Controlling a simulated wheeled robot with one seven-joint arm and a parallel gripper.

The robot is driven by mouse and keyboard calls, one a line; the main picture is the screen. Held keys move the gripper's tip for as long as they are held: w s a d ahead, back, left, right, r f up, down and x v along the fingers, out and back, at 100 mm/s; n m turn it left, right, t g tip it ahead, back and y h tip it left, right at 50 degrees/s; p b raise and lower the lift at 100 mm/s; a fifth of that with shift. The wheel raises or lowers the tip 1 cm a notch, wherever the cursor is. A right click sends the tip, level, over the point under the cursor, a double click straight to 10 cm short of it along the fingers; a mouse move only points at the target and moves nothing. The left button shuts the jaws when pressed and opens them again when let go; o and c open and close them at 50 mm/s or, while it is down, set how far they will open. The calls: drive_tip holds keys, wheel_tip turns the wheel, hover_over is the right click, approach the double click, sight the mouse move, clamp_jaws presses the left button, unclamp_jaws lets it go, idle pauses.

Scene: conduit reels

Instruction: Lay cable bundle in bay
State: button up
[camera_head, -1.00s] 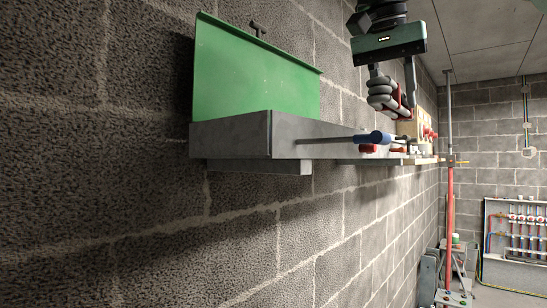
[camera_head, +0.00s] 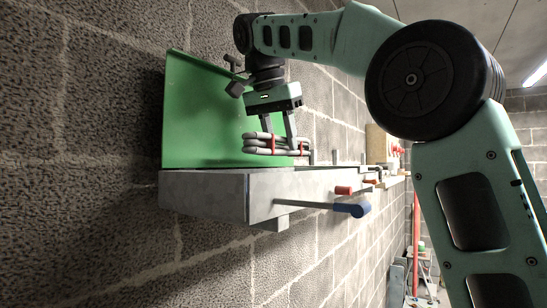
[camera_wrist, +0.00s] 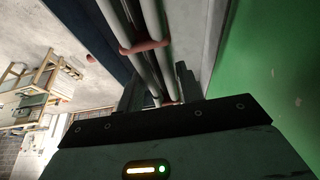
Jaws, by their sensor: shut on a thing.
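The cable bundle (camera_head: 262,144) is several grey lengths tied with red bands; it also shows in the wrist view (camera_wrist: 148,62). My gripper (camera_head: 279,130) points down and is shut on the bundle, its fingers on either side. In the head view the bundle hangs roughly level, a little above the grey ledge (camera_head: 205,188) and in front of the green panel (camera_head: 195,110). No separate bay is clearly marked; the ledge's top surface is mostly hidden from the head view. My gripper (camera_wrist: 160,88) also shows in the wrist view, with the green panel at right.
A blue-handled tool (camera_head: 350,209) sticks out past the ledge's front edge. A red-ended item (camera_head: 343,190) lies beside it. Small posts and a wooden board (camera_head: 378,143) stand farther along the wall. My arm covers much of the right side.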

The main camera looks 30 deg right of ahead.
sight(275, 152)
drive_tip(key=shift+w+a+r, duration=0.1)
drive_tip(key=shift+w+a, duration=0.25)
drive_tip(key=shift+w, duration=0.45)
drive_tip(key=shift+s+d+f, duration=0.1)
drive_tip(key=shift+s+f, duration=0.05)
drive_tip(key=shift+f, duration=0.45)
drive_tip(key=shift+s+f, duration=0.1)
drive_tip(key=shift+f, duration=0.5)
drive_tip(key=shift+w+f, duration=0.15)
drive_tip(key=shift+f, duration=0.35)
wheel_tip(275, 152, down, 3)
drive_tip(key=shift+r, duration=0.15)
drive_tip(key=shift+w+f+p, duration=0.1)
drive_tip(key=shift+f+p, duration=0.35)
drive_tip(key=shift+p, duration=0.2)
drive_tip(key=shift+f, duration=0.1)
drive_tip(key=shift+f, duration=0.15)
drive_tip(key=shift+f+b, duration=0.35)
drive_tip(key=shift+b, duration=0.15)
drive_tip(key=shift+f, duration=0.15)
